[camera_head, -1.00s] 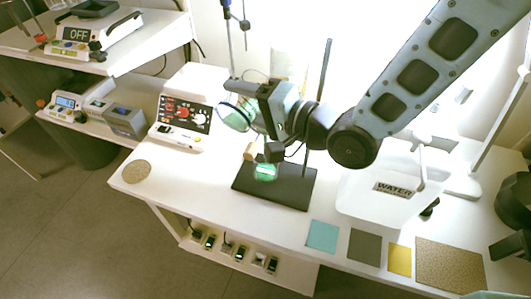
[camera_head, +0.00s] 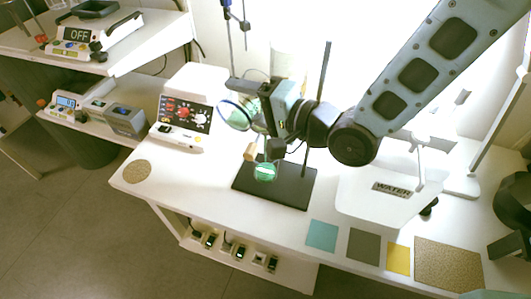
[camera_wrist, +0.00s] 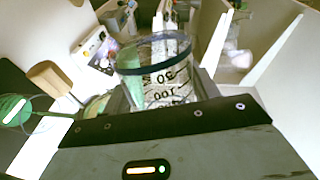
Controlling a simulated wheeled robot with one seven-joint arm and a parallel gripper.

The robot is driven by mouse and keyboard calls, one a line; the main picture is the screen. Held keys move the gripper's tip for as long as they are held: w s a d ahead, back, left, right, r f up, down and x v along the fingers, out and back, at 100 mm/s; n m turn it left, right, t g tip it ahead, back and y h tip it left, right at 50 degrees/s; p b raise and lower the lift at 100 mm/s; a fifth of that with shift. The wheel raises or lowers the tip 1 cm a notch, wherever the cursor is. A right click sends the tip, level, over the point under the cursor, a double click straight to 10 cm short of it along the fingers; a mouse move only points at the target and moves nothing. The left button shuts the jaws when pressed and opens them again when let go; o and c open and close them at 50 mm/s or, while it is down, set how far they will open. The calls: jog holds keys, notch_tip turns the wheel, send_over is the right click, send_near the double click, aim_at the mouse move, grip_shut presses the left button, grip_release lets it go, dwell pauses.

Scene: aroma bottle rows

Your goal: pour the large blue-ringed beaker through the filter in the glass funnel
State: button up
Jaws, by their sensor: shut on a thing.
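The large blue-ringed beaker (camera_head: 237,115) is tilted in the head view, its rim toward the left, with a green tint inside. In the wrist view the beaker (camera_wrist: 150,85) shows its blue rim and black markings. My gripper (camera_head: 268,110) is shut on it, above the black stand base (camera_head: 292,193). A round glass vessel with green liquid (camera_head: 265,172) is below the gripper, over the base. Green glass (camera_wrist: 14,109) shows at the left of the wrist view. The glass funnel and filter are not clearly distinguishable; the gripper and beaker cover much of that area.
A tan wooden piece (camera_head: 250,151) is close below the beaker. A stand rod (camera_head: 324,85) rises behind my arm. A white device with red knobs (camera_head: 186,110) stands left. The WATER container (camera_head: 385,200) is right. Coloured squares (camera_head: 321,234) lie along the front edge.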

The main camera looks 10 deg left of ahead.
jog(key=shift+w+r+m+p, duration=0.2)
jog(key=shift+r+m+p, duration=0.3)
jog(key=shift+p, duration=0.45)
dwell(2.2)
jog(key=shift+w+d+f+m+p, duration=0.2)
jog(key=shift+f+m+p, duration=0.15)
jog(key=shift+m, duration=0.25)
dwell(1.5)
dwell(0.7)
jog(key=shift+s+a+f+n+b, duration=0.15)
jog(key=shift+s+f+n+b, duration=0.15)
jog(key=shift+n+b, duration=0.55)
jog(key=shift+s+n+b, duration=0.1)
jog(key=shift+n+b, duration=0.35)
jog(key=shift+b, duration=0.1)
jog(key=shift+r, duration=0.1)
